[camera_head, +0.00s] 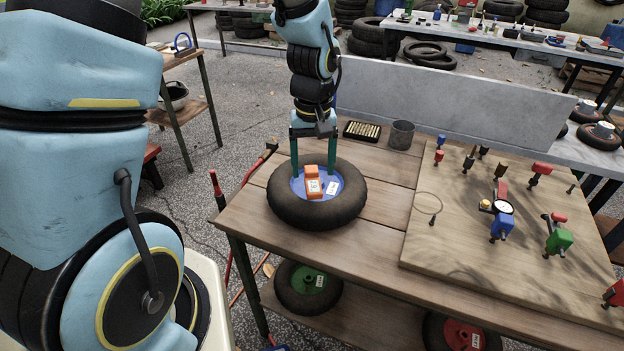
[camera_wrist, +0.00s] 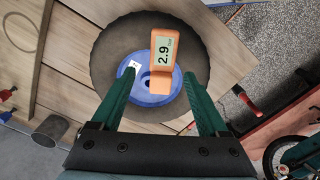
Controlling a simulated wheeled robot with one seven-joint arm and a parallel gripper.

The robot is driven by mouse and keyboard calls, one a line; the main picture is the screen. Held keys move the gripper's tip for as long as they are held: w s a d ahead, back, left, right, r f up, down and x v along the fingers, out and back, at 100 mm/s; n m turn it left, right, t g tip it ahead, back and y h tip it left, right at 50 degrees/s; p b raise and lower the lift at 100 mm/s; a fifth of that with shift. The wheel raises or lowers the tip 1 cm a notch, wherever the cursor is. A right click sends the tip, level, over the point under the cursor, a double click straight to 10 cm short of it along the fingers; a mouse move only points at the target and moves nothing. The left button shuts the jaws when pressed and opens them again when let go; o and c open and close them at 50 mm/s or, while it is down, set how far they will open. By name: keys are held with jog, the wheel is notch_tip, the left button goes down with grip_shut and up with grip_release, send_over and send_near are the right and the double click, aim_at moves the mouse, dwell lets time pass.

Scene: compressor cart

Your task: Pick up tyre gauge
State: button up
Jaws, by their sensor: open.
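The tyre gauge (camera_head: 313,183) is a small orange device with a pale display. It lies on the blue hub of a black tyre (camera_head: 318,213) on the wooden cart top. In the wrist view the gauge (camera_wrist: 164,61) shows a reading of 2.9 and lies over the hub, between the lines of my fingers. My gripper (camera_head: 314,174) comes down from above over the wheel, its two green fingers spread on either side of the gauge. Whether the fingertips touch the hub I cannot tell.
A grey metal cup (camera_head: 401,135) and a black tray of brass pieces (camera_head: 362,131) stand behind the tyre. A wooden board (camera_head: 460,240) with several coloured fittings lies to the right. A low grey panel (camera_head: 440,98) runs along the back. Bare planks lie between tyre and board.

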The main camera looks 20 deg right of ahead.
aim_at(312, 172)
jog(key=shift+w+a+f+p, duration=0.1)
jog(key=shift+f+p, duration=0.25)
jog(key=shift+f, duration=0.8)
jog(key=shift+w+f+p, duration=0.1)
jog(key=shift+f+p, duration=0.25)
jog(key=shift+f, duration=0.8)
grip_shut()
